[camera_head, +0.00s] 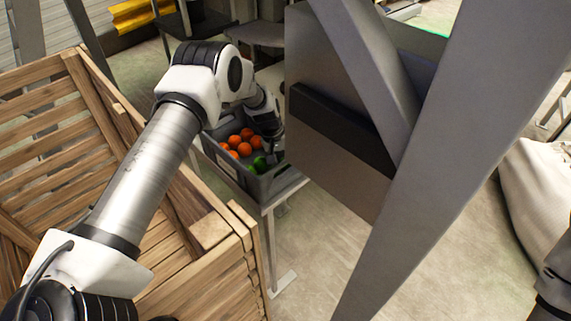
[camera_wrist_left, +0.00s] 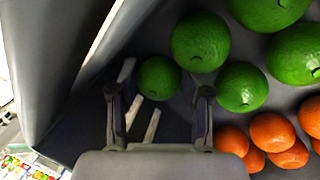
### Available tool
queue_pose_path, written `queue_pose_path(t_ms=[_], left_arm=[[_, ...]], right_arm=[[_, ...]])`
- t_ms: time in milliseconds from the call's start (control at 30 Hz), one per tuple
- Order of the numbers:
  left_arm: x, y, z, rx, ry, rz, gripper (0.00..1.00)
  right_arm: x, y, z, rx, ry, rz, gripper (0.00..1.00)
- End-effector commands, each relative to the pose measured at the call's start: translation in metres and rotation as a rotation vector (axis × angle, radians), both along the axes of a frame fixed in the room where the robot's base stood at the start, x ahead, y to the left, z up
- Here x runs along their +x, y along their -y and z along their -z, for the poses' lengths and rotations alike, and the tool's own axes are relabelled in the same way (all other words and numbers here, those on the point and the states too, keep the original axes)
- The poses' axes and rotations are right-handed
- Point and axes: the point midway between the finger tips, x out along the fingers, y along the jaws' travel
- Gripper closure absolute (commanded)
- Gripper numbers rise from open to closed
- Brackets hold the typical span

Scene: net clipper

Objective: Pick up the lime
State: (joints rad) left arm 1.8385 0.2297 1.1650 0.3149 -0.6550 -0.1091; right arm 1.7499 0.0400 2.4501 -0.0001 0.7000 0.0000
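Several green limes and orange fruits lie in a grey bin (camera_head: 228,166). In the left wrist view, one small lime (camera_wrist_left: 158,77) sits at the fingertips, in line with the gap between them. Larger limes (camera_wrist_left: 200,42) lie beyond it and to the right. My left gripper (camera_wrist_left: 158,95) is open, its two fingers spread wider than the near lime, and I see no finger touching it. In the head view, the left gripper (camera_head: 273,147) reaches down into the bin beside a lime (camera_head: 259,164), partly hidden by the bin's wall and its own wrist.
Orange fruits (camera_head: 234,141) fill the bin's left part; they also show in the wrist view (camera_wrist_left: 270,131). The bin's wall (camera_wrist_left: 50,60) is close on the gripper's left. A wooden crate (camera_head: 215,228) lies under my left arm. A grey panel and post (camera_head: 335,150) stand right of the bin.

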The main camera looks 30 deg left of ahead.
Motion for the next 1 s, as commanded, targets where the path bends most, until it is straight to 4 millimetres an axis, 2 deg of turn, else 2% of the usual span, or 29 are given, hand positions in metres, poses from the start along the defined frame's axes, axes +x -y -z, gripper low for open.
queue_pose_path(t_ms=[267,467,667,1000], left_arm=[[0.0,0.0,0.0,0.001,0.0,0.0,0.87],[0.0,0.0,-0.017,-0.001,0.001,0.0,0.87],[0.001,0.0,-0.061,0.0,0.005,0.0,0.87],[0.0,0.0,-0.15,0.0,0.004,-0.001,0.87]], right_arm=[[0.0,0.0,0.001,0.0,0.0,0.0,0.6],[0.0,0.0,0.006,0.0,0.0,0.0,0.6],[0.0,0.0,0.017,0.0,0.0,0.0,0.6],[0.0,0.0,0.035,0.0,0.0,0.0,0.6]])
